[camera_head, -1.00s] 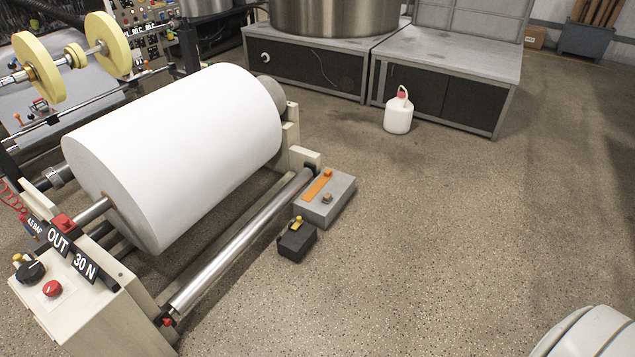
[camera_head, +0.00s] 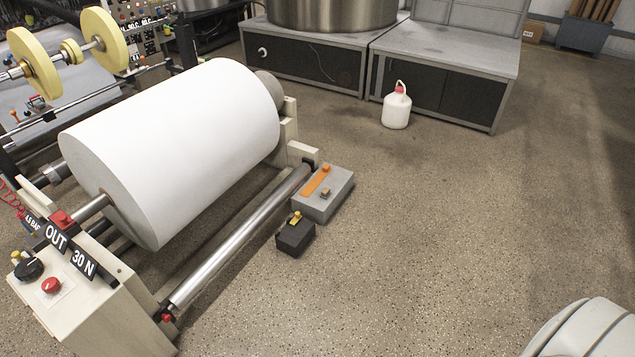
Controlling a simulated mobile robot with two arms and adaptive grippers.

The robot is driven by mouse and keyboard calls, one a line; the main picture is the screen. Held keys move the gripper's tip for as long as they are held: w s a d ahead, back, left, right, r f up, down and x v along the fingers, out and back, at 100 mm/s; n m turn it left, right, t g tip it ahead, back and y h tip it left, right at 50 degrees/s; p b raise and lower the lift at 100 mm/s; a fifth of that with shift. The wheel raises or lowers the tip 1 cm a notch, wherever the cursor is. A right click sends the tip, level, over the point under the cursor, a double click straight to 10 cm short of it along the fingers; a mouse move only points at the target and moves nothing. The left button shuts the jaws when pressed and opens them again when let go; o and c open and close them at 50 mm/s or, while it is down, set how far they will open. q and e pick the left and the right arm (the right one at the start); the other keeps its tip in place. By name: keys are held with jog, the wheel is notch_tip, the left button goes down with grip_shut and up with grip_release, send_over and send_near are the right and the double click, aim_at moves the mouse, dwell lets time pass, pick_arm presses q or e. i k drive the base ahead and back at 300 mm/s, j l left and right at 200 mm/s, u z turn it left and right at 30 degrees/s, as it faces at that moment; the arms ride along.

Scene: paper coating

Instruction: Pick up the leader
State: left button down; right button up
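An orange strip (camera_head: 317,180), which looks like the leader, lies flat on top of a low grey box (camera_head: 341,194). A small orange knob or tab (camera_head: 326,168) shows at its far end. A small brown block (camera_head: 325,193) sits beside the strip on the same box. The box stands on the floor at the right end of the steel roller (camera_head: 240,239). Neither of my grippers is in view.
A large white paper roll (camera_head: 180,150) sits in a stand with a control box (camera_head: 85,305) at the front left. A black box (camera_head: 295,236) with a yellow top piece is near the grey box. A white jug (camera_head: 396,110) stands farther back.

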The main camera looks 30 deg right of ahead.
aim_at(308, 189)
jog(key=z, duration=1.1)
jog(key=i+l+z, duration=0.25)
jog(key=i, duration=0.35)
jog(key=i+z, duration=0.3)
jog(key=i, duration=3.65)
jog(key=i+u, duration=0.4)
jog(key=i, duration=0.2)
jog(key=i+l+u, duration=0.25)
jog(key=i+u, duration=0.15)
jog(key=i, duration=0.15)
jog(key=u, duration=1.9)
